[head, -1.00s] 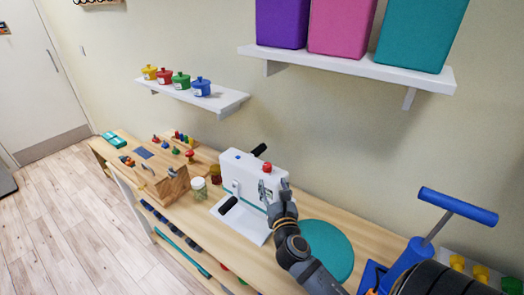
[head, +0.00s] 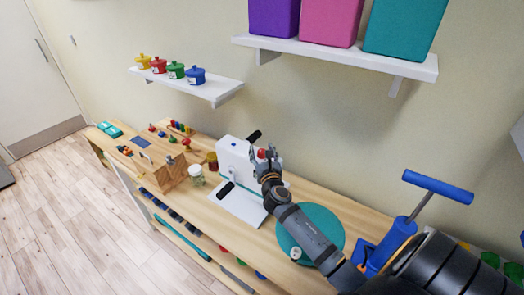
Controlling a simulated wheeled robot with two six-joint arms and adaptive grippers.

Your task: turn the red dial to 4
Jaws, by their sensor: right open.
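The red dial (head: 261,154) sits at the top of the white box-shaped device (head: 237,158) on the wooden bench. My right gripper (head: 263,154) is open, with its fingertips apart on either side of the dial in the picture. I cannot tell whether a finger touches it. The gripper hides part of the device's right side, and the dial's markings are too small to read. My left gripper is not in view.
Black handles (head: 254,136) stick out of the device. A glass jar (head: 196,174) and a wooden box (head: 172,175) stand left of it. A teal disc (head: 328,222) lies under my right arm. A blue T-handled pump (head: 402,235) stands at right. Shelves hang above.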

